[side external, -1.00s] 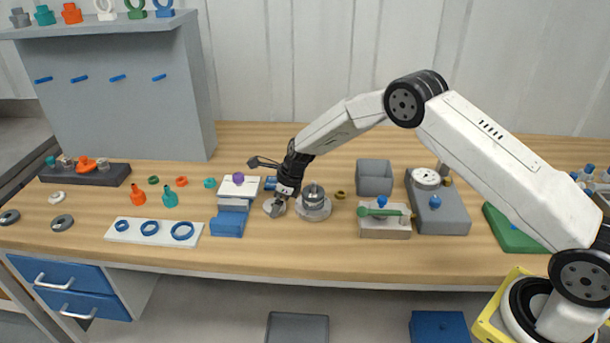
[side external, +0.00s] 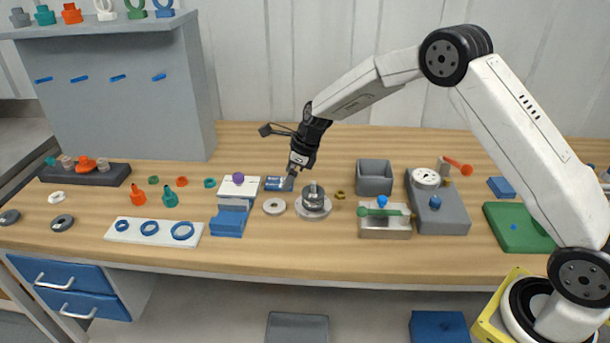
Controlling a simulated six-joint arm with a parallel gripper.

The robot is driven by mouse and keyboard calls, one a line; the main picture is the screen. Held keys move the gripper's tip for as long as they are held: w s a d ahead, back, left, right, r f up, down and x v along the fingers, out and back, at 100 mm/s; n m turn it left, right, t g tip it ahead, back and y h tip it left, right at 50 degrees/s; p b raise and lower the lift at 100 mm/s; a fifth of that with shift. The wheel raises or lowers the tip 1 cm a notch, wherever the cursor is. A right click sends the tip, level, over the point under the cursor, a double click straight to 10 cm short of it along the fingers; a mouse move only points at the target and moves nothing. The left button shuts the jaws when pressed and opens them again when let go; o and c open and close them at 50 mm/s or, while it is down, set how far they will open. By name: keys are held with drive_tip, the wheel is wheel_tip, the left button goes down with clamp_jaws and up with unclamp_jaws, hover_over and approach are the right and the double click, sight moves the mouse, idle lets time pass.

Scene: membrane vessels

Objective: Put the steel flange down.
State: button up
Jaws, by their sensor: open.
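A flat, pale grey ring that looks like the steel flange (side external: 266,207) lies on the wooden bench, just left of a round steel vessel (side external: 313,200) on a wide disc base. A small gap separates the flange from that base. My gripper (side external: 289,185) is open and raised behind and slightly right of the flange, apart from it. Nothing shows between its fingers, though they are small in this view. The flange is fully in sight.
Blue blocks (side external: 228,224) and a white block with a purple knob (side external: 238,188) stand left of the flange. A blue-and-white item (side external: 276,184) lies by my gripper. A grey open box (side external: 375,178) stands to the right. The bench in front of the flange is clear.

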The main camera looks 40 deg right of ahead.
drive_tip(key=shift+v, duration=1.15)
drive_tip(key=s+d+r+n+h, duration=0.1)
drive_tip(key=s+n, duration=1.2)
drive_tip(key=s, duration=0.2)
drive_tip(key=s+r+n+h, duration=0.2)
drive_tip(key=s+n, duration=1.2)
drive_tip(key=s, duration=0.1)
drive_tip(key=shift+d+g, duration=0.3)
drive_tip(key=shift+d, duration=0.1)
